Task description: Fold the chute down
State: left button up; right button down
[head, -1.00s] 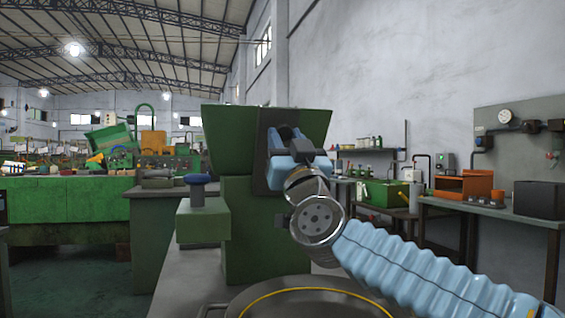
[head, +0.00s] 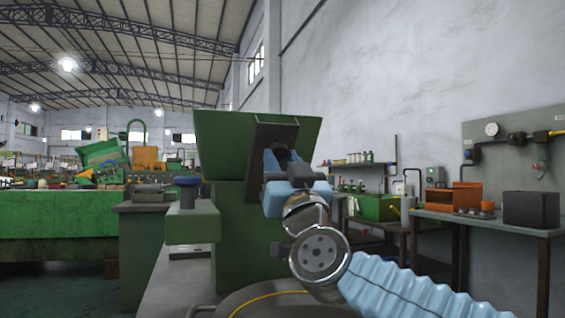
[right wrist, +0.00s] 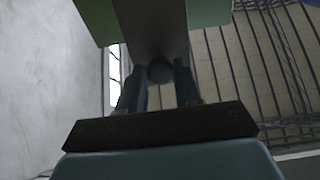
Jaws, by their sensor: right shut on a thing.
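The chute (head: 272,131) looks like a dark flat plate on the front of the green machine (head: 208,130). It leans out from the machine's green upper body. In the right wrist view the chute (right wrist: 151,22) runs up from the fingers, with a dark round knob (right wrist: 160,73) at its near end. My right gripper (head: 283,160) is at the chute's lower part. In the right wrist view its two fingers (right wrist: 160,88) stand on either side of the knob, shut on it. The chute's lower end is partly hidden behind the gripper in the head view. My left gripper is not in view.
A green block with a blue-topped post (head: 187,195) stands left of the machine. A workbench (head: 480,222) with an orange unit (head: 452,197) and a black box (head: 531,209) stands along the right wall. Open floor (head: 62,285) shows at the lower left.

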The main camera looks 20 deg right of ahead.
jog(key=shift+w+f, duration=0.35)
jog(key=shift+f, duration=0.1)
jog(key=c, duration=0.8)
grip_release()
jog(key=shift+w, duration=0.25)
jog(key=shift+o, duration=0.3)
jog(key=shift+s+r, duration=0.15)
jog(key=shift+s, duration=0.05)
jog(key=shift+s, duration=0.1)
jog(key=s+f, duration=0.3)
jog(key=s, duration=1.2)
jog(key=shift+s, duration=0.4)
